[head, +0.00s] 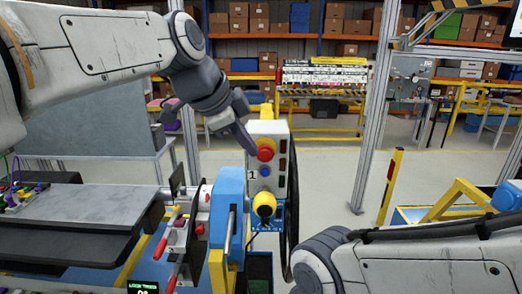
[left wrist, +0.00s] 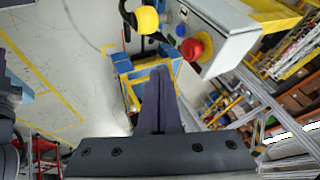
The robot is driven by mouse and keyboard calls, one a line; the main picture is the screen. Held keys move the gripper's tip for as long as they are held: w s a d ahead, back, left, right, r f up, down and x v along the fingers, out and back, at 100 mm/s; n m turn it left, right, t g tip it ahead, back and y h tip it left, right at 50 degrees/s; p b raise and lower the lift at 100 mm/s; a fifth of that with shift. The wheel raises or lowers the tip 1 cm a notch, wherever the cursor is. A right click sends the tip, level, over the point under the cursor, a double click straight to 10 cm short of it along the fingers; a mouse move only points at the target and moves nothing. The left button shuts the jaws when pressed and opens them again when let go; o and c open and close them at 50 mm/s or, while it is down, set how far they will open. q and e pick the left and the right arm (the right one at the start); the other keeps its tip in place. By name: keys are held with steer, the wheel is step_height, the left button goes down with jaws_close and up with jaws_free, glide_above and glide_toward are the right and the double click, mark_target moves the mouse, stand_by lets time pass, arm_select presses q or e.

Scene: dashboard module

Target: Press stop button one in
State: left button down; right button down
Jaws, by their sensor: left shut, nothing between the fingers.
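The white control box (head: 256,132) marked 1 stands upright at the centre of the head view. Its red stop button (head: 266,150) sits near the top on a yellow collar. The red button also shows in the left wrist view (left wrist: 192,48), above and right of my fingertips. My left gripper (head: 248,146) is shut and empty, just left of the red button in the head view. In the left wrist view its closed fingers (left wrist: 160,72) appear apart from the button. I cannot tell the exact gap. My right gripper is out of view.
Below the red button are a blue button (head: 265,172) and a yellow knob (head: 264,204). Red-handled clamps (head: 178,240) and a grey panel (head: 95,205) lie to the left. A metal post (head: 375,110) stands to the right, with open floor between it and the box.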

mark_target(265, 154)
arm_select(q)
steer(key=w+d+f+p, duration=0.2)
steer(key=w+f+p, duration=0.1)
steer(key=w+f, duration=0.2)
steer(key=shift+w+d+p, duration=0.15)
steer(key=shift+w+p, duration=0.2)
steer(key=shift+w, duration=0.65)
